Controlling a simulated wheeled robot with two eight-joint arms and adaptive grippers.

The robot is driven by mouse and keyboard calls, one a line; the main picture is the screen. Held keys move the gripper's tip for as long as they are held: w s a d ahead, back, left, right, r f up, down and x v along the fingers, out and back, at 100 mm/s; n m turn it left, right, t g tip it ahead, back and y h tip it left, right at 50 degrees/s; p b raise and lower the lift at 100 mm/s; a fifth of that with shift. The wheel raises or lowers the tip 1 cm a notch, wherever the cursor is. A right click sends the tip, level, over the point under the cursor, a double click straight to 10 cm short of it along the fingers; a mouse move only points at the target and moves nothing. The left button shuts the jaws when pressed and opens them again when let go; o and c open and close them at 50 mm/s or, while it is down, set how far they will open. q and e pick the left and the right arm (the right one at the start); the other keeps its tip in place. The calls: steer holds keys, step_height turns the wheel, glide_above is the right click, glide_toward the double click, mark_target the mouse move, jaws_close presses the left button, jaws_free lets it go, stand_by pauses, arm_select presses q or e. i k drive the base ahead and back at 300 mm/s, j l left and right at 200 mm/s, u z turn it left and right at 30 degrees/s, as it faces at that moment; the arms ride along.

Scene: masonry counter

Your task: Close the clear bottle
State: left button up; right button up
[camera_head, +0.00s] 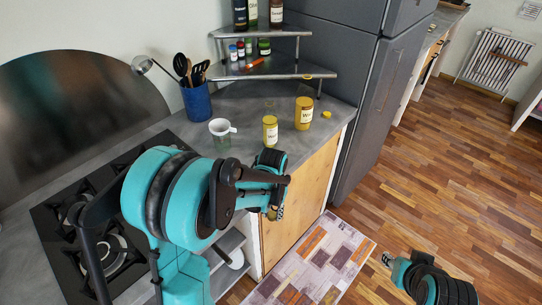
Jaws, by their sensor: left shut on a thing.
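A small yellow cap-like piece (326,114) lies beside the larger one. My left gripper (275,212) is in front of the counter's edge, below the smaller yellow container. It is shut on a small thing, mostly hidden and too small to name. My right gripper (387,260) is low over the floor, away from the counter; its jaw opening is unclear.
A blue utensil holder (197,103) stands behind the see-through vessel. A corner shelf (275,73) with jars and bottles is at the back. A black hob (100,235) is at the left, partly behind my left arm. A grey fridge (365,90) borders the counter's right. A patterned rug (315,262) lies below.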

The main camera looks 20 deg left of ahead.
mark_target(269, 119)
steer(key=i+l+u, duration=0.15)
steer(key=l+u, duration=0.2)
steer(key=i+l+u, duration=0.15)
steer(key=l+u, duration=0.55)
steer(key=i, duration=0.05)
